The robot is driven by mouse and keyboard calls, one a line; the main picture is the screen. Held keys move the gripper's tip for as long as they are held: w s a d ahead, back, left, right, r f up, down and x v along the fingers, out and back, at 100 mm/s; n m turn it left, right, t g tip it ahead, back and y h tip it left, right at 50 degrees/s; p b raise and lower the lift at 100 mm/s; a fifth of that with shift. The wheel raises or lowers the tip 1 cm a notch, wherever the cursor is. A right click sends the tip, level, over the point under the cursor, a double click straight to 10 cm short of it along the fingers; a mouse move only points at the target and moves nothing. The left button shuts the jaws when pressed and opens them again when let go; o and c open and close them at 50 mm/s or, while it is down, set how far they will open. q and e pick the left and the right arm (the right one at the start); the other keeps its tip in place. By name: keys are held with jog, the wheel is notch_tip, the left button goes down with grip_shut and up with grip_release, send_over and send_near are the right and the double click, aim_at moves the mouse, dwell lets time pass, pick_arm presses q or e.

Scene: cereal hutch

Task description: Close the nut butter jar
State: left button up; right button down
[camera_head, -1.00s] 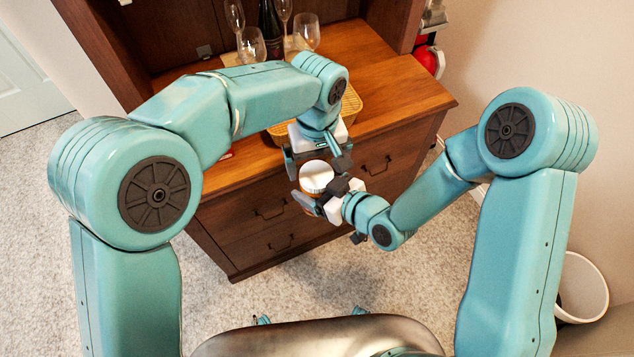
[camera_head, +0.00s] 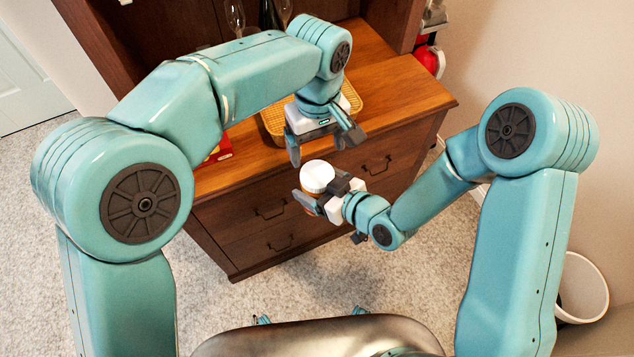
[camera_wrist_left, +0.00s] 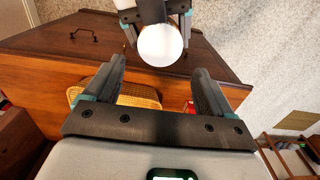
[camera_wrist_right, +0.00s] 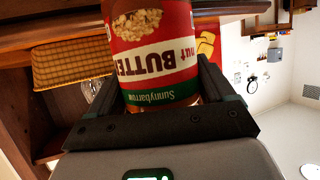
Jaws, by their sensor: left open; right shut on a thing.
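The nut butter jar (camera_wrist_right: 155,52) has a red, white and green label and fills the middle of the right wrist view. My right gripper (camera_head: 325,194) is shut on it and holds it in the air in front of the dresser. The white lid (camera_head: 317,176) sits on top of the jar; how tightly it is seated cannot be told. The lid shows as a white disc in the left wrist view (camera_wrist_left: 160,45). My left gripper (camera_head: 323,147) is open and empty, above and behind the lid, apart from it.
The wooden dresser top (camera_head: 405,92) carries a yellow woven tray (camera_head: 275,120) below my left wrist. A red box (camera_head: 221,150) is at its left front edge. Glasses and a bottle stand at the back. A white bin (camera_head: 583,288) is on the floor at right.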

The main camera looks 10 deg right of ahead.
aim_at(318, 173)
pick_arm(q)
jog(key=shift+f, duration=4)
jog(key=c, duration=0.9)
jog(key=m, duration=0.3)
jog(key=o, duration=1.2)
jog(key=shift+r, duration=2.3)
